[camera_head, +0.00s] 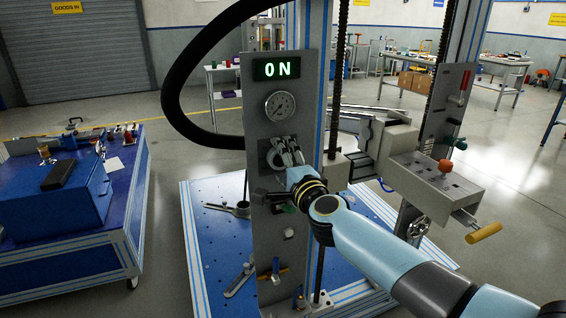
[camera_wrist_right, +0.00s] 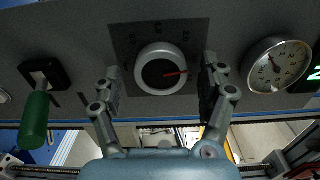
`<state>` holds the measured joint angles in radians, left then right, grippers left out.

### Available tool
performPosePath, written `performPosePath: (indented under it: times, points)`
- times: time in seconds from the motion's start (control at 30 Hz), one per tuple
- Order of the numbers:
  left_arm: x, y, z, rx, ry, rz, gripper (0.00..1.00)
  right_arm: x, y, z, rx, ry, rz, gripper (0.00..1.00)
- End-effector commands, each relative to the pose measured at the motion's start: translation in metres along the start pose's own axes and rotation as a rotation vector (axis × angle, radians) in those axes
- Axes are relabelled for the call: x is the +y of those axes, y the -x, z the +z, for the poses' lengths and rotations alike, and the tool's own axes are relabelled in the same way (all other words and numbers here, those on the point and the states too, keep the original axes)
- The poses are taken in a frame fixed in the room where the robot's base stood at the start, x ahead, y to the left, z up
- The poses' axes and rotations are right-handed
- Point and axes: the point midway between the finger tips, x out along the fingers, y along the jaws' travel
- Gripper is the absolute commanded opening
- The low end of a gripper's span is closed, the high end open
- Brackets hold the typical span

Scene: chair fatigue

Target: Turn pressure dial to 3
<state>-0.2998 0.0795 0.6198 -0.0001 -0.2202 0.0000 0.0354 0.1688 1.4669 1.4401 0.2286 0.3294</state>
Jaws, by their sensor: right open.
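The pressure dial (camera_wrist_right: 161,69) is a round knob with a pale rim, a dark face and a red pointer, on a dark square plate of the grey panel (camera_head: 265,220). My right gripper (camera_wrist_right: 160,85) is open, with one finger on each side of the dial and gaps visible between fingers and rim. In the head view my right gripper (camera_head: 286,153) is at the panel below the gauge and hides most of the dial. My left gripper is not in view.
A green handle (camera_wrist_right: 35,118) sticks out from the panel on the dial's other side. A black hose (camera_head: 172,90) curves left of the panel. A blue bench (camera_head: 60,215) stands left.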

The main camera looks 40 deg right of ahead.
Motion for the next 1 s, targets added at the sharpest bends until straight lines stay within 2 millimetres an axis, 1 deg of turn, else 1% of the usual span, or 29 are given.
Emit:
performPosePath:
  times: [0.13,0.23,0.37,0.5,0.6,0.7,0.83,1.0]
  points:
    - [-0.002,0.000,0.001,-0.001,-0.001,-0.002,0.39,0.000,0.004,0.000,0.000,0.000,0.000,0.76]
    - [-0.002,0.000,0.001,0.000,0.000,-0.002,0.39,0.001,0.017,0.000,0.000,0.000,0.001,0.76]
    - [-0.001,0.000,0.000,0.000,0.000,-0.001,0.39,0.002,0.045,0.000,-0.001,0.000,0.003,0.76]
    - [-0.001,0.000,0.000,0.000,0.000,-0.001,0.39,0.001,0.077,0.000,0.000,0.000,0.003,0.76]
    - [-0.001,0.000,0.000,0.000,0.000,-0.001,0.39,0.001,0.096,0.000,0.000,0.000,0.003,0.76]
    - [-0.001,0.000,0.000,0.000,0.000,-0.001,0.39,0.001,0.110,0.000,0.000,0.000,0.002,0.76]
    - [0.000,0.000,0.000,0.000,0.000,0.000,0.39,0.001,0.119,0.000,0.000,0.000,0.001,0.76]
    - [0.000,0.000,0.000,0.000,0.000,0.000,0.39,0.000,0.120,0.000,0.000,0.000,0.000,0.76]
